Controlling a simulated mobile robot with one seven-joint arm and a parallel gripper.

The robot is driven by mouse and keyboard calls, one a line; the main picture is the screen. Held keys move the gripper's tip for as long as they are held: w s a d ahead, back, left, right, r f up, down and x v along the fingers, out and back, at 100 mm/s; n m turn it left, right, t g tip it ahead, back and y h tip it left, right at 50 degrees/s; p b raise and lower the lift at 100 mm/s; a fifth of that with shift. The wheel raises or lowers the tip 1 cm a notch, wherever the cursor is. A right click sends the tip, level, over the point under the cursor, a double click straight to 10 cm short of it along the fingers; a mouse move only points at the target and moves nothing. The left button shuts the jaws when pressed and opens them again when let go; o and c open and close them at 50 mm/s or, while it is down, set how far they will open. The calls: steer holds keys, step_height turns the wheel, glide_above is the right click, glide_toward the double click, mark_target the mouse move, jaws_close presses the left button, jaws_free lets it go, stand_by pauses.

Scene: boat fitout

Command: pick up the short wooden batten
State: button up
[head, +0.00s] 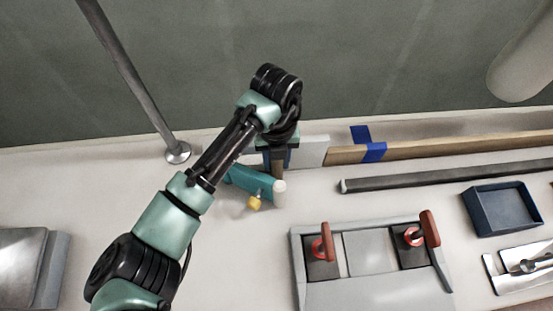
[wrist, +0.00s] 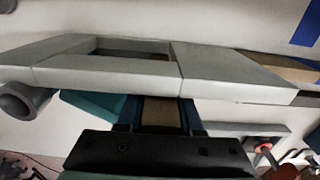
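The short wooden batten (head: 277,167) is a small brown piece, mostly hidden beneath my gripper in the head view. In the wrist view the batten (wrist: 162,115) fills the space between the two dark blue fingers. My gripper (head: 277,160) points down at the back of the bench, with one finger on each side of the batten and no clear gap beside it. The fingers look shut on it; the wrist view also shows them (wrist: 162,128). The batten's far end is hidden behind a grey frame in the wrist view.
A teal tool (head: 252,182) with a yellow knob lies just below my gripper. The grey frame (wrist: 105,78) is close to the fingers. A long wooden strip (head: 430,147) with blue tape, a dark bar (head: 430,177), a clamp fixture (head: 370,292) and a blue tray (head: 480,228) are right.

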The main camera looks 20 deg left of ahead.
jaws_close()
